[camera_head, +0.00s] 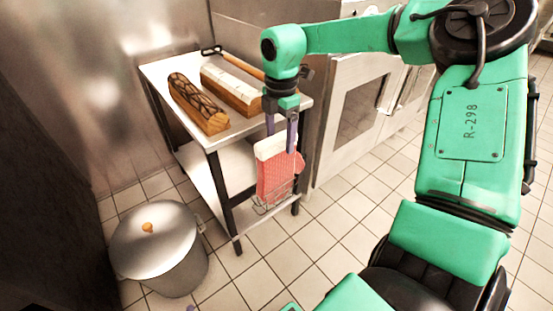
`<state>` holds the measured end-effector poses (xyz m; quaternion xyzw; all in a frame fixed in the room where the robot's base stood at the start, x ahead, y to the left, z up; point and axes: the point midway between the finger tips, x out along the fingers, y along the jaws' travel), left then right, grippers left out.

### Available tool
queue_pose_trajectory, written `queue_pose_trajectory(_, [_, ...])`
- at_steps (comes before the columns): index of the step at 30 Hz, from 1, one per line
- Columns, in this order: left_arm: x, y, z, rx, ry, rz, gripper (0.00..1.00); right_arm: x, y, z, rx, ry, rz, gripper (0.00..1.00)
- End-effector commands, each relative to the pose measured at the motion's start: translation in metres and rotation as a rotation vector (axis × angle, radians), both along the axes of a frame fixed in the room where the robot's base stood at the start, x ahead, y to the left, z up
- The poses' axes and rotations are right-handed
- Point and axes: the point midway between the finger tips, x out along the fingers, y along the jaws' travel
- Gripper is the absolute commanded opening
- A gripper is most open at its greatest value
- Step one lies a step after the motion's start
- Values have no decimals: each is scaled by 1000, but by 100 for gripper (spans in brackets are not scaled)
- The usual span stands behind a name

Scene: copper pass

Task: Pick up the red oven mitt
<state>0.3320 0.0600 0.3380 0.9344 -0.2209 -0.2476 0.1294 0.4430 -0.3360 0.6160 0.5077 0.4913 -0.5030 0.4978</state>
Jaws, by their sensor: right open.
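The red oven mitt (274,177) has a pale cuff at its top and hangs upright at the front right of the small metal table. Its lower end is by a thin wire holder (272,207). My right gripper (280,142) points down at the cuff, with its two fingers apart, one toward each side of the cuff. The mitt still hangs by the table, and I cannot tell whether the fingers touch it. My left gripper is not in view.
The metal table (222,140) bears a dark-striped loaf (198,103), a pale-topped loaf (231,90) and a long-handled tool (233,60). A lidded metal bin (158,248) stands at lower left. An oven (362,105) stands behind at right. Tiled floor (335,215) is clear at right.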

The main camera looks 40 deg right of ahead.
Motion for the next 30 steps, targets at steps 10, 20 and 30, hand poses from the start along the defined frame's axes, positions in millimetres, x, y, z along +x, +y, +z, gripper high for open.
queue_pose_trajectory(10, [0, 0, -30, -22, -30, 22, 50, 4, 1, -56, 2, -1, 0, 80])
queue_pose_trajectory(20, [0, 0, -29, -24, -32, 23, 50, 4, 1, -55, 2, -3, 0, 80])
queue_pose_trajectory(30, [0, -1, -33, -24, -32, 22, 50, 4, 1, -60, 1, -4, 1, 80])
